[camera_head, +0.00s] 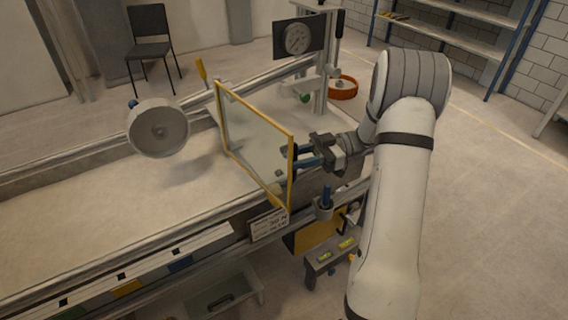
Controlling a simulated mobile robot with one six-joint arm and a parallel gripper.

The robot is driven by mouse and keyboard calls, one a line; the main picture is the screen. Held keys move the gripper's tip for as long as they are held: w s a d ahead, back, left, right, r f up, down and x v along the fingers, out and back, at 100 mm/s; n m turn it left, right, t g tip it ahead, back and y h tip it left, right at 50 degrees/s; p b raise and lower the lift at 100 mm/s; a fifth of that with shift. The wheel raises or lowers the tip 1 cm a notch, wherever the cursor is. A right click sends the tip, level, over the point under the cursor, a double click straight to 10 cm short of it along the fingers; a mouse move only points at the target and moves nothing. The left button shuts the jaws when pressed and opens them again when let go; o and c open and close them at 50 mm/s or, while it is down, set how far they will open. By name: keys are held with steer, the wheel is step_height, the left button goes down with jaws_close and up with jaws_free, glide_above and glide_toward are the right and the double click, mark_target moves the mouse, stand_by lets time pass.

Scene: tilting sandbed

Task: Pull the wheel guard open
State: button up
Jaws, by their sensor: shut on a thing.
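The wheel guard (245,130) is a clear pane in a yellow frame, standing upright at an angle over the sandbed (70,220). My gripper (300,158) reaches in from the right and is shut at the guard's near right edge, where a dark handle seems to sit. The jaws and the wrist hide most of that handle, so the exact grip is unclear. The sand behind the pane shows dimly through it.
A round grey drum-like part (158,128) stands left of the guard. A dial gauge (297,39) and an orange-red ring-shaped bowl (343,87) are behind. A blue-handled part (326,198) stands just below my gripper. The floor at right is clear.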

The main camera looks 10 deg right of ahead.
steer(key=d, duration=0.5)
steer(key=shift+w+b, duration=0.15)
steer(key=shift+b, duration=0.2)
